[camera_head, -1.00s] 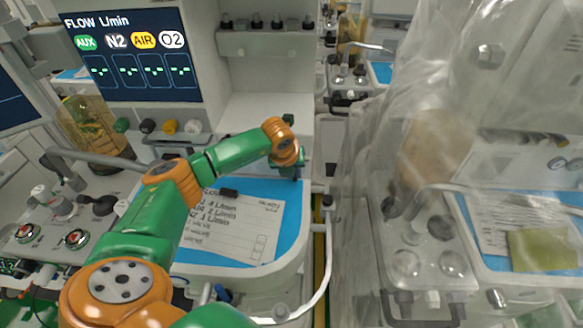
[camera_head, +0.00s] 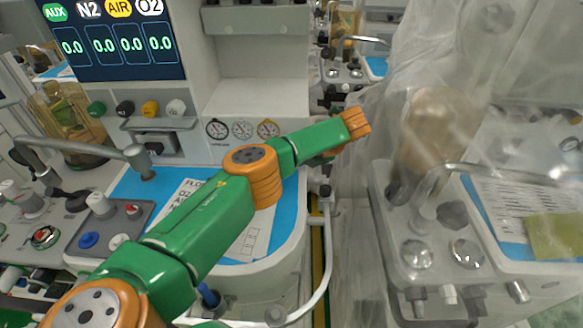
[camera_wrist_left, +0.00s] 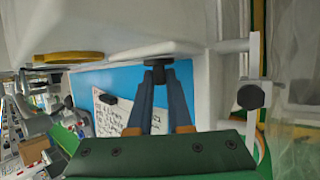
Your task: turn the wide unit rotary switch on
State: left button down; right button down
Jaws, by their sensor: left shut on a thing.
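In the left wrist view, my left gripper (camera_wrist_left: 158,90) has its two dark fingers closed on a black knob (camera_wrist_left: 157,64), which looks like the rotary switch. The knob sits at the edge of a white panel beside the blue worktop. In the head view, my green and orange left arm reaches across the wide unit (camera_head: 262,100) to its right side; the gripper and knob are hidden behind the arm there. The unit's flow screen (camera_head: 115,45) is lit and shows 0.0 in each of its boxes. My right gripper is not in view.
A blue worktop (camera_head: 285,215) with a printed sheet (camera_head: 252,243) lies under my arm. A grey tube (camera_head: 75,148) crosses at left. A second unit under clear plastic sheeting (camera_head: 430,70) stands close on the right, past a narrow gap. A white rail (camera_head: 322,275) runs along the front.

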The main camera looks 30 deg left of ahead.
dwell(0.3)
pick_arm(q)
jog(key=c, duration=0.8)
grip_release()
jog(key=shift+c, duration=0.2)
jog(key=shift+r, duration=0.1)
jog(key=s+d+r+p, duration=0.1)
jog(key=s+d+r, duration=0.6)
jog(key=s+r, duration=0.5)
jog(key=shift+r+p, duration=0.35)
